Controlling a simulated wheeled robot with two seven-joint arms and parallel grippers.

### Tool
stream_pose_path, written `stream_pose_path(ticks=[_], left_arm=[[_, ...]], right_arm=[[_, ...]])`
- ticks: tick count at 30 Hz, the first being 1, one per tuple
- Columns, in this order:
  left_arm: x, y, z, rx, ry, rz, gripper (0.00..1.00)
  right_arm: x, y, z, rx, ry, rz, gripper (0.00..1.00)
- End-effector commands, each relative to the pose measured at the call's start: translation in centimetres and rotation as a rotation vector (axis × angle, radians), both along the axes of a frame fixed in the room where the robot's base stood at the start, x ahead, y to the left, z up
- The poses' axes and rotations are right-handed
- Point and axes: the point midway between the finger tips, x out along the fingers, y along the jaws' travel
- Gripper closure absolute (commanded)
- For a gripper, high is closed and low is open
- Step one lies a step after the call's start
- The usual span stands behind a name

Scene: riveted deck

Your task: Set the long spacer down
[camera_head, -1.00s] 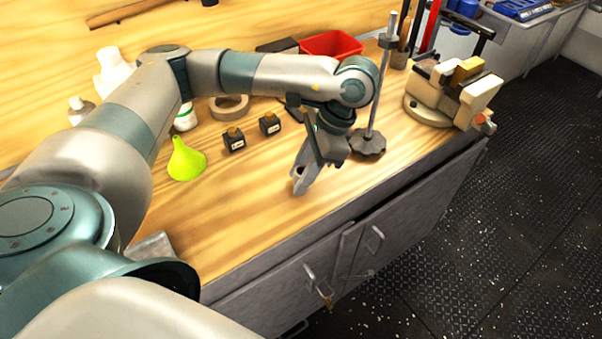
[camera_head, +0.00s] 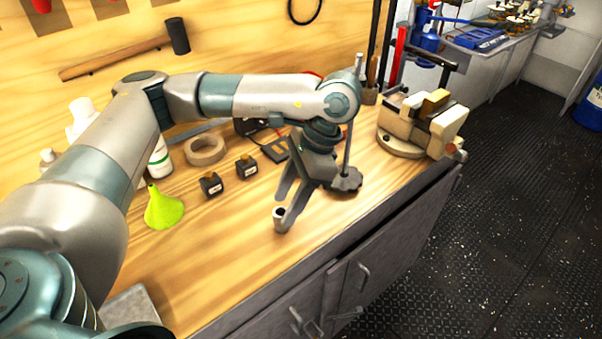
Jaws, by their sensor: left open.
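My left gripper (camera_head: 282,205) points down over the wooden bench, left of the stand with the upright rod, and its fingers are apart. A small pale tube with a dark hole in its top, which looks like the long spacer (camera_head: 279,212), is upright at the fingertips. It is partly hidden by a finger, and I cannot tell whether a finger touches it. Its foot seems to be at the bench top (camera_head: 225,245). My right gripper is not in view.
The rod stand (camera_head: 346,181) is close behind my gripper. Two small black blocks (camera_head: 211,185) (camera_head: 246,167), a tape roll (camera_head: 205,149) and a yellow-green funnel (camera_head: 163,208) stand to the left. A vise (camera_head: 425,125) is at right. The front bench area is clear.

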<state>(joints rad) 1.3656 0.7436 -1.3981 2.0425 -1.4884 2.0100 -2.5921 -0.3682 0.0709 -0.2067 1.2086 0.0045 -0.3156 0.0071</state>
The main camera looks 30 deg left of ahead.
Motion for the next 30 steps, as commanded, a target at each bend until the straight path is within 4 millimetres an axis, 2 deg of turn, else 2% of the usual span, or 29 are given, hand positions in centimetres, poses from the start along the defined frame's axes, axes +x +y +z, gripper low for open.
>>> stream_pose_path(ticks=[9,15,22,30], left_arm=[[1.4,-1.3,4.3,0.001,-0.003,-0.001,0.56],[1.9,-1.8,6.2,0.001,-0.001,0.000,0.56],[2.1,-2.1,7.0,0.000,0.000,0.000,0.56],[2.1,-2.1,7.0,0.000,0.000,0.000,0.56]], right_arm=[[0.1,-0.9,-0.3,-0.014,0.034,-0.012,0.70],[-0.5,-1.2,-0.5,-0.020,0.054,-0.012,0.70],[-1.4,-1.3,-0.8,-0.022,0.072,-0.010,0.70],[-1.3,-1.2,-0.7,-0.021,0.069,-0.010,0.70]])
